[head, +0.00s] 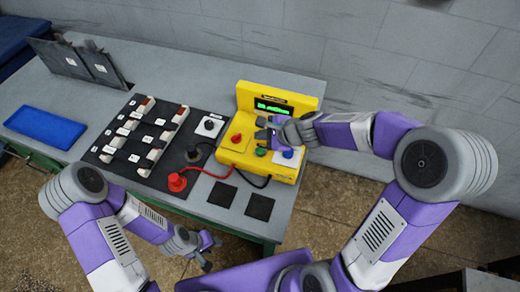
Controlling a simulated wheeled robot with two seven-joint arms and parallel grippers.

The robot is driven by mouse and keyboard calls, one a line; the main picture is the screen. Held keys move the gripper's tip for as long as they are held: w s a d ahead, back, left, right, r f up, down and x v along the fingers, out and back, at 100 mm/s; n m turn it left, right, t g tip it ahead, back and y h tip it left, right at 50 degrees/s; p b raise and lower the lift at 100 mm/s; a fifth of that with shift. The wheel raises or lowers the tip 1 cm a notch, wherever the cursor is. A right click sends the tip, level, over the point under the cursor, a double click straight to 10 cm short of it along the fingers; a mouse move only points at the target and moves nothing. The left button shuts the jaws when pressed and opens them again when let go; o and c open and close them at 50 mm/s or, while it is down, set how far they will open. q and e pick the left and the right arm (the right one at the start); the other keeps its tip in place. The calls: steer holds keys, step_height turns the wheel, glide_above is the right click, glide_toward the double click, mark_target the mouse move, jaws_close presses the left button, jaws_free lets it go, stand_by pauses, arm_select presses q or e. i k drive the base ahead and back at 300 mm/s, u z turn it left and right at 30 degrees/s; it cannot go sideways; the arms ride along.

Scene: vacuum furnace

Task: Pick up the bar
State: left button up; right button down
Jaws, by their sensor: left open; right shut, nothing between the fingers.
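Several short dark bars (146,122) lie across two pale labelled strips (158,147) on a black panel (108,165) on the table; which one is the task's bar I cannot tell. My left gripper (212,253) is open and empty, low in front of the table's near edge, apart from the bars. My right gripper (263,128) is shut with nothing in it, over the front of a yellow instrument box (287,172) and right of the bars. It hides part of the box's controls; whether it touches them I cannot tell.
A red plug (177,182) and cables link the panel and yellow box. Two black square pads (259,207) lie near the front edge. A blue tray (45,128) and upright grey plates (88,62) are at the left. The table's back strip (190,75) is clear.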

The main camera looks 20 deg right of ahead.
mark_target(171, 126)
steer(key=k, duration=1)
